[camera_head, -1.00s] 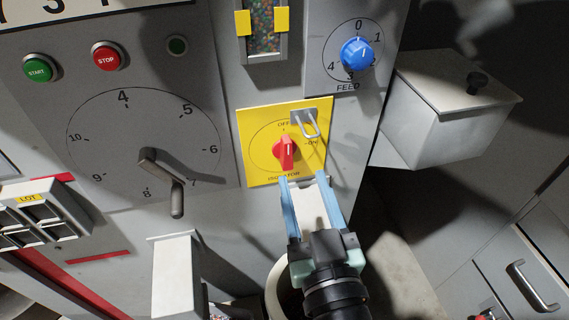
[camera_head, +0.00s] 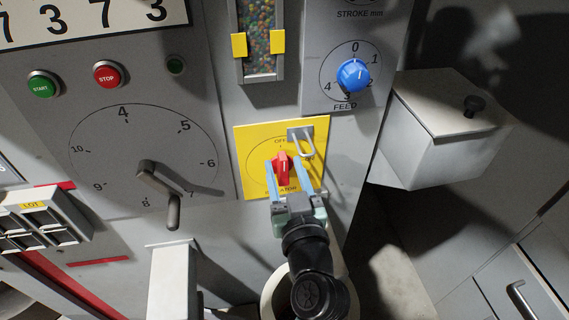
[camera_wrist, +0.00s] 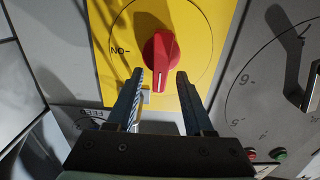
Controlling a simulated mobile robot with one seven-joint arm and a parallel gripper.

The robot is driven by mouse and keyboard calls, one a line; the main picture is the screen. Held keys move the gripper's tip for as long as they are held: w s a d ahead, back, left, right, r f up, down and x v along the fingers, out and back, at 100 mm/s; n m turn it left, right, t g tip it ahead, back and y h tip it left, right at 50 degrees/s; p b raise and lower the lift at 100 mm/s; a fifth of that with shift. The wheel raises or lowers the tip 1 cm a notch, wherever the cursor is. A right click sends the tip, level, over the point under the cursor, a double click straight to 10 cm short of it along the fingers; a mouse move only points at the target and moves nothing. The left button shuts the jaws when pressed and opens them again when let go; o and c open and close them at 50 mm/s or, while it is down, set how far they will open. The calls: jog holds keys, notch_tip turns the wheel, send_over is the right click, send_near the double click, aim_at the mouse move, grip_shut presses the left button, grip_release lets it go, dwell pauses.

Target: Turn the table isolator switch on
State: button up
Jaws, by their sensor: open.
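The isolator switch is a red knob (camera_head: 282,168) on a yellow plate (camera_head: 245,140) marked OFF at the top and ON at the right. Its grip stands upright, towards OFF. In the wrist view the red knob (camera_wrist: 160,55) has a white line at its lower end, and the ON mark is at the left. My gripper (camera_head: 284,172) is open, with one blue finger on each side of the knob's grip. In the wrist view my gripper (camera_wrist: 160,78) shows gaps between both fingers and the knob; contact cannot be told in the head view.
A grey metal loop (camera_head: 305,145) sits at the plate's upper right, close to the right finger. A blue FEED knob (camera_head: 352,75) is above right. A crank handle (camera_head: 173,210) on a dial is to the left. A grey lidded box (camera_head: 440,130) juts out at right.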

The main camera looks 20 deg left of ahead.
jog(key=shift+w+a, duration=0.15)
jog(key=shift+w, duration=0.05)
grip_shut()
